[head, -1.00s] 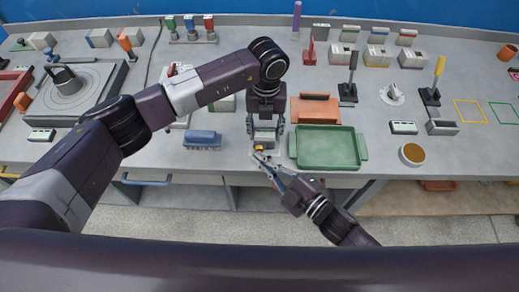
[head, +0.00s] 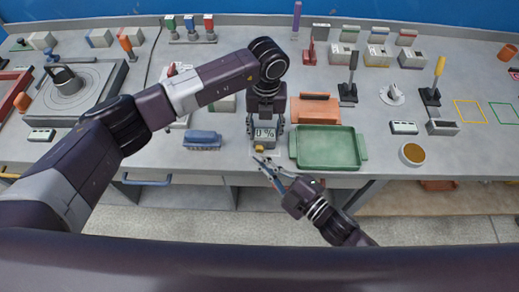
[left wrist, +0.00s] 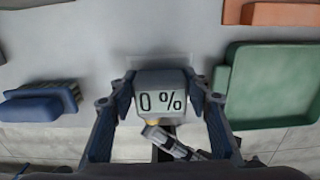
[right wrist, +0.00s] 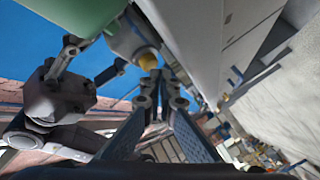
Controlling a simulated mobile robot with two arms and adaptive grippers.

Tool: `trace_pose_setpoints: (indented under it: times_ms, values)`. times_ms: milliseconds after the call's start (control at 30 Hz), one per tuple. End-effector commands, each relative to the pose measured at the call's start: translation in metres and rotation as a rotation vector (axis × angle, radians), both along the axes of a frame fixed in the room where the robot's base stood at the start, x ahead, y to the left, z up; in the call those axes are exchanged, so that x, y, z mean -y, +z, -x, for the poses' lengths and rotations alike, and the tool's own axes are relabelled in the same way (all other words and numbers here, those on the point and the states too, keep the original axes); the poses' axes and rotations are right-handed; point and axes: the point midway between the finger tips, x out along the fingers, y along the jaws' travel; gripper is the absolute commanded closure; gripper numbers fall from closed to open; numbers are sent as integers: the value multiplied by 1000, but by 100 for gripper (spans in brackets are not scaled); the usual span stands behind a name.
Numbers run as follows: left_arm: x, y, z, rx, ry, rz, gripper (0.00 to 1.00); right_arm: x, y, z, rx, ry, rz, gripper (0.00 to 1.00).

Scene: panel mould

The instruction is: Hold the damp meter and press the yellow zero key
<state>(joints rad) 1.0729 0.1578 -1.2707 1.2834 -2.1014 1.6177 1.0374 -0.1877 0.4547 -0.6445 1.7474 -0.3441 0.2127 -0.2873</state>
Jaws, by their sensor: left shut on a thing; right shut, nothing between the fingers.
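The damp meter (head: 264,134) is a grey block with a display reading "0 %", near the front edge of the bench. My left gripper (head: 265,122) is shut on it from both sides, as the left wrist view (left wrist: 163,100) also shows. The yellow zero key (head: 259,149) is on the meter's front side. It shows clearly in the right wrist view (right wrist: 147,60). My right gripper (head: 258,158) is shut and empty, its tips just in front of and below the key. Whether the tips touch the key I cannot tell; a small gap seems to show.
A green tray (head: 328,165) stands just right of the meter, with an orange-brown block (head: 315,101) behind it. The bench's front edge is close below the meter.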

Motion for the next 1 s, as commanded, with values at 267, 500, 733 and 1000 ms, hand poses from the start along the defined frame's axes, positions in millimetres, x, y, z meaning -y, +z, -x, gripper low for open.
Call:
trace_pose_setpoints:
  times_ms: [267,500,733,1000]
  values:
    - [0,0,1,-2,-1,0,90,0,0,7,1,0,1,100]
    - [0,0,0,-1,0,0,90,0,0,12,-2,1,-1,100]
    - [0,-1,0,0,0,0,90,0,0,34,-2,1,-2,100]
    - [0,0,0,0,0,0,90,0,0,56,-1,1,0,100]
